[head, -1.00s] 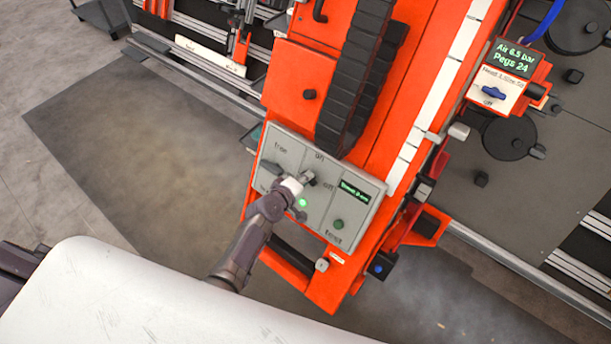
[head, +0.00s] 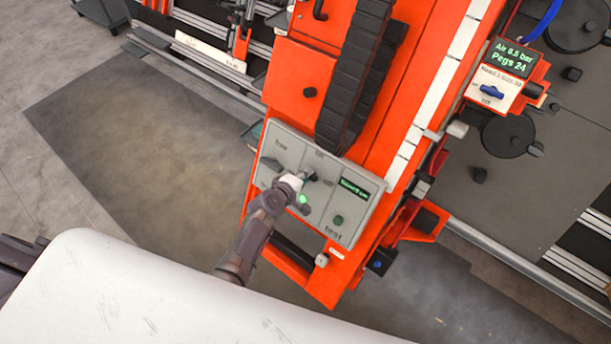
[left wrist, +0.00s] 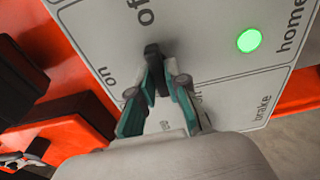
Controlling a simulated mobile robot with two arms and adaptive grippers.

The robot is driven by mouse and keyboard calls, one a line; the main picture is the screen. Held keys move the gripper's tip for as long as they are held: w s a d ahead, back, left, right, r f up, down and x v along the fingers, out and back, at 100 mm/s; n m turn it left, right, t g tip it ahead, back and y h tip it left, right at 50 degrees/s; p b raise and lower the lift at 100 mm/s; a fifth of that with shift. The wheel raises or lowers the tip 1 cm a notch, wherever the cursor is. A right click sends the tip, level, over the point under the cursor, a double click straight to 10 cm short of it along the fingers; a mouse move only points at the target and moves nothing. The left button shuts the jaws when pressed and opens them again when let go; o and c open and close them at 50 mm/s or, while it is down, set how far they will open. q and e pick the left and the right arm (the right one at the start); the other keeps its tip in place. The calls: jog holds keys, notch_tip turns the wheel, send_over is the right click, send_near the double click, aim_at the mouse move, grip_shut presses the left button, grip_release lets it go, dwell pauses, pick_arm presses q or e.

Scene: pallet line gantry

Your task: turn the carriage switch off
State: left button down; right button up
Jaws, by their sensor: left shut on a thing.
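The carriage switch is a small black knob (head: 312,174) on the grey control panel (head: 352,214), between the words "on" and "off". My left gripper (head: 301,181) reaches the panel from below and is shut on this knob. In the left wrist view, the two teal-sided fingers (left wrist: 160,68) close on the black knob (left wrist: 152,49). Its free end points up toward the word "off", with "on" to its left. The fingers hide its lower part, so its exact setting is hard to tell. My right gripper is not in view.
A green lamp (head: 303,199) is lit beside the gripper, near the "home" label in the wrist view. A small green display (head: 355,189) and a green test button (head: 338,220) are to the right. A blue switch (head: 491,91) is on another box.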

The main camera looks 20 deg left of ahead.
pick_arm(q)
jog(key=c, duration=1.2)
grip_release()
jog(key=shift+o, duration=0.2)
jog(key=v, duration=1.2)
jog(key=shift+f, duration=0.1)
